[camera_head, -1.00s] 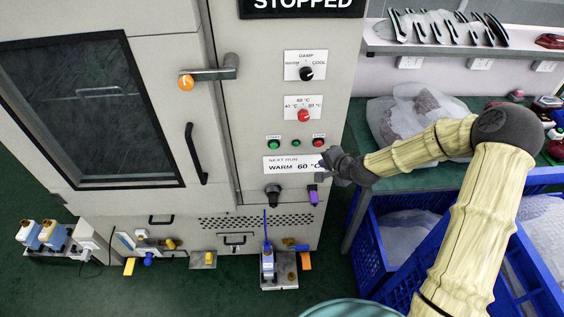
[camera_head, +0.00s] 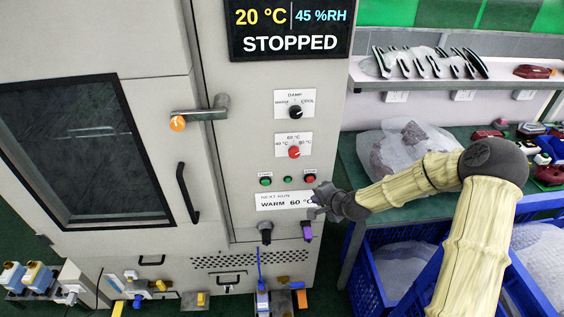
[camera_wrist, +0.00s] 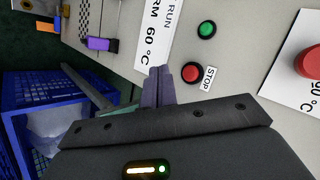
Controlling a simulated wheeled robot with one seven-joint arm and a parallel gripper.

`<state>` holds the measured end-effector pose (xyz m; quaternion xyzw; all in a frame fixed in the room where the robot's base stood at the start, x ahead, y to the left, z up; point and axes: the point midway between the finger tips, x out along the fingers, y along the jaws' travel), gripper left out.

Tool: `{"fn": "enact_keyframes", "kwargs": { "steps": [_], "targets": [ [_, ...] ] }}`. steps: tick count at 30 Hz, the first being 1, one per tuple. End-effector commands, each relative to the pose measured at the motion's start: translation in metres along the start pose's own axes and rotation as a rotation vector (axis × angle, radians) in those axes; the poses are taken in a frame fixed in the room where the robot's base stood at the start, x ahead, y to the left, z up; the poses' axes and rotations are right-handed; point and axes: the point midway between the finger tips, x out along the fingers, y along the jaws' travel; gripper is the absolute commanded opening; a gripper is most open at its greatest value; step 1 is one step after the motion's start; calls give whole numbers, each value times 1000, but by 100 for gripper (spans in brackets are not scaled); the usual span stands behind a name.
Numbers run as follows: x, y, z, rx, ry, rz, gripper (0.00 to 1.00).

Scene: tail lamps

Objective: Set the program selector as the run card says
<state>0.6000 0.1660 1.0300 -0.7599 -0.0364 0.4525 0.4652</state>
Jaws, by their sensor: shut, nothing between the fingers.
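The program selector is a black knob (camera_head: 295,111) on a white plate marked DAMP, WARM and COOL; its pale mark appears to point up-right, towards COOL. Below it is a red temperature knob (camera_head: 294,152) marked 40, 60 and 80 °C; its setting is too small to read surely. It shows partly in the wrist view (camera_wrist: 310,63). The run card (camera_head: 272,201) reads NEXT RUN, WARM 60 °C. My gripper (camera_head: 316,205) is shut and empty at the card's right end, below both knobs. In the wrist view its closed fingers (camera_wrist: 158,72) are beside the card and red stop button.
A green button (camera_head: 266,181) and a red stop button (camera_head: 310,179) sit between the knobs and card. The display (camera_head: 290,30) reads 20 °C, 45 %RH, STOPPED. A door handle (camera_head: 200,112) juts out at left. Blue crates (camera_head: 375,290) and a table stand at right.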

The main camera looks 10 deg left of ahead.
Motion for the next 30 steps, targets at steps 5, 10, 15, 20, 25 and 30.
{"fn": "enact_keyframes", "kwargs": {
  "steps": [5, 10, 15, 20, 25, 30],
  "targets": [
    [0, 0, 0, 0, 0, 0, 0],
    [-1, -1, 0, 4, 3, -3, 16],
    [-19, -27, -8, 98, 52, -63, 49],
    [-64, -79, -17, 310, 141, -204, 54],
    [-122, -127, -11, 547, 209, -382, 54],
    [-174, -155, 10, 749, 238, -555, 54]
  ]
}}
